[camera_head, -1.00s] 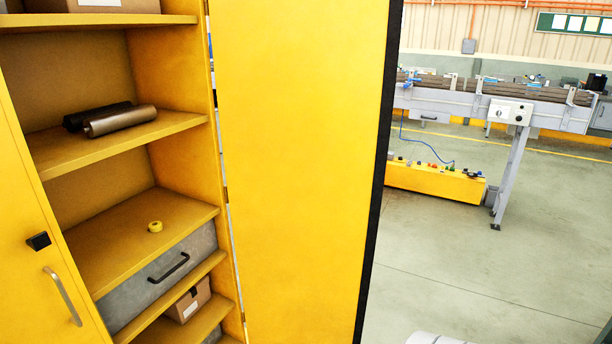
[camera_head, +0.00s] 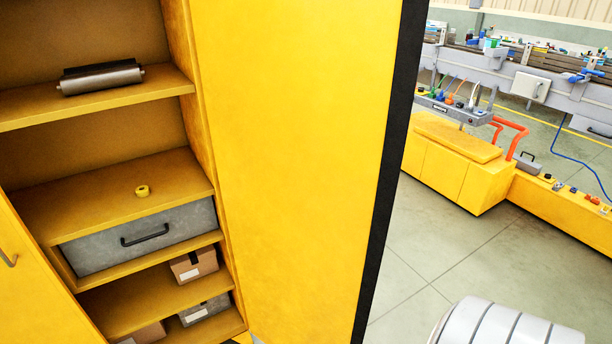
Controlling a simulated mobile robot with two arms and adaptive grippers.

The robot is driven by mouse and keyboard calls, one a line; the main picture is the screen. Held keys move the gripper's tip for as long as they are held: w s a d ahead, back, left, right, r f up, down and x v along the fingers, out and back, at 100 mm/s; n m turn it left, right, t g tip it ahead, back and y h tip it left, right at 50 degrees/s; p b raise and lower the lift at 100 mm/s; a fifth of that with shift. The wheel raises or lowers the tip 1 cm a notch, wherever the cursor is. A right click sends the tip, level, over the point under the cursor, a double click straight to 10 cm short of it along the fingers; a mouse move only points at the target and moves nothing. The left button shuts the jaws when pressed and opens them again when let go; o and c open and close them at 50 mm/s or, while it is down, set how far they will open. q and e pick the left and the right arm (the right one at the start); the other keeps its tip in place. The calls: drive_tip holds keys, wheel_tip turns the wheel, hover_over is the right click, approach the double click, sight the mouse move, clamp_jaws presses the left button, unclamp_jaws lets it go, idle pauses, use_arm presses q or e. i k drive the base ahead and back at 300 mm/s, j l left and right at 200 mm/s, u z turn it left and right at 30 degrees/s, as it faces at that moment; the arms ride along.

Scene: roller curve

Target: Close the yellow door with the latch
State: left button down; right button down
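The yellow door (camera_head: 285,150) stands open, filling the middle of the head view, with a black strip (camera_head: 395,150) along its right edge. It is hinged on the right side of the yellow cabinet, whose shelves (camera_head: 120,205) show at left. A second yellow door (camera_head: 35,285) is partly in view at lower left, with part of its handle (camera_head: 6,258). I see no latch on the open door's visible face. Neither gripper is in view. A white and grey segmented part of my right arm shows at lower right, apart from the door in the picture.
A yellow cart (camera_head: 450,165) with an orange handle and a conveyor (camera_head: 540,85) stand behind right.

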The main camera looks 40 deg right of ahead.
sight(309, 103)
drive_tip(key=l+u, duration=0.1)
drive_tip(key=l, duration=0.3)
drive_tip(key=k+l+u, duration=0.15)
drive_tip(key=l, duration=0.3)
drive_tip(key=l+u, duration=0.1)
drive_tip(key=l, duration=0.3)
drive_tip(key=k+l+u, duration=0.15)
drive_tip(key=l, duration=0.25)
drive_tip(key=k+l+u, duration=0.1)
drive_tip(key=l, duration=0.3)
drive_tip(key=k+l+u, duration=0.15)
drive_tip(key=l, duration=0.2)
drive_tip(key=k+l+u, duration=0.1)
drive_tip(key=l, duration=0.3)
drive_tip(key=l+u, duration=0.2)
drive_tip(key=l, duration=1)
